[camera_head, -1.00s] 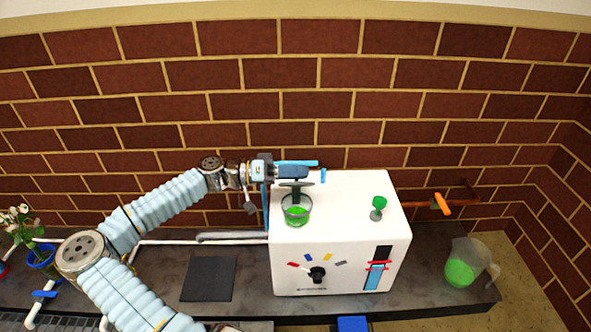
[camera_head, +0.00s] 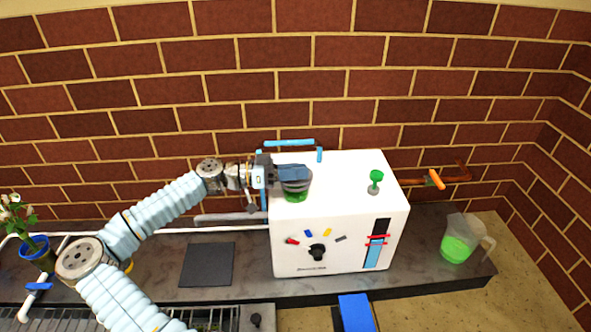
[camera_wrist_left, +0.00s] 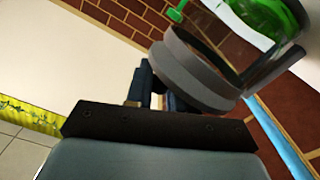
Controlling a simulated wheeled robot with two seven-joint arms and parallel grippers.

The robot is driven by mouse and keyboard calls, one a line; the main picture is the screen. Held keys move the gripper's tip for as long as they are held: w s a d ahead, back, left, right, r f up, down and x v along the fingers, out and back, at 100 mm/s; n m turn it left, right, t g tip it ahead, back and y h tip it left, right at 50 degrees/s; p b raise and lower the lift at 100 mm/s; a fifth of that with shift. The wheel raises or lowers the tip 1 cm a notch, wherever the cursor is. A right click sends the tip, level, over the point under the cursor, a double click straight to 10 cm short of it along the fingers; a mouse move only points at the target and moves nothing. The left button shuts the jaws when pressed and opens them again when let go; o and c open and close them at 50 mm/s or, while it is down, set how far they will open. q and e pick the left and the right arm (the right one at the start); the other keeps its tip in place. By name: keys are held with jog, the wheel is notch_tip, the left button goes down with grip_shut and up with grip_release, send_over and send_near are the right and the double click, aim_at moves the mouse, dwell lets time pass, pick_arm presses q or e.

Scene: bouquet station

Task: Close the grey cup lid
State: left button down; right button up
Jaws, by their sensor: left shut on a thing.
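The clear cup (camera_head: 297,195) with green liquid stands upright on the top of a white box-shaped machine (camera_head: 345,215), near its left edge. It also shows in the left wrist view (camera_wrist_left: 272,62). My left gripper (camera_head: 291,173) is right above the cup's mouth, shut on the grey cup lid (camera_wrist_left: 195,70). In the wrist view the lid lies at the cup's rim, close against it; whether it is fully seated I cannot tell. In the head view the gripper hides most of the lid. My right gripper is not in view.
A green-topped knob (camera_head: 376,178) stands on the machine's top right. A blue bar (camera_head: 289,142) and a pipe run behind the gripper. A jug of green liquid (camera_head: 457,248) is at right, a dark mat (camera_head: 207,264) at left, and a flower pot (camera_head: 37,250) far left.

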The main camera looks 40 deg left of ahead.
pick_arm(q)
jog(key=shift+s+d+f, duration=0.2)
jog(key=shift+f, duration=0.3)
jog(key=c, duration=1.1)
grip_release()
jog(key=shift+o, duration=0.2)
jog(key=shift+a, duration=0.15)
jog(key=shift+s+a, duration=0.25)
jog(key=shift+a, duration=0.1)
jog(key=p+v, duration=0.1)
jog(key=v, duration=1.1)
jog(key=shift+s+a+r+p, duration=0.25)
jog(key=shift+s+p, duration=0.05)
jog(key=shift+s, duration=0.05)
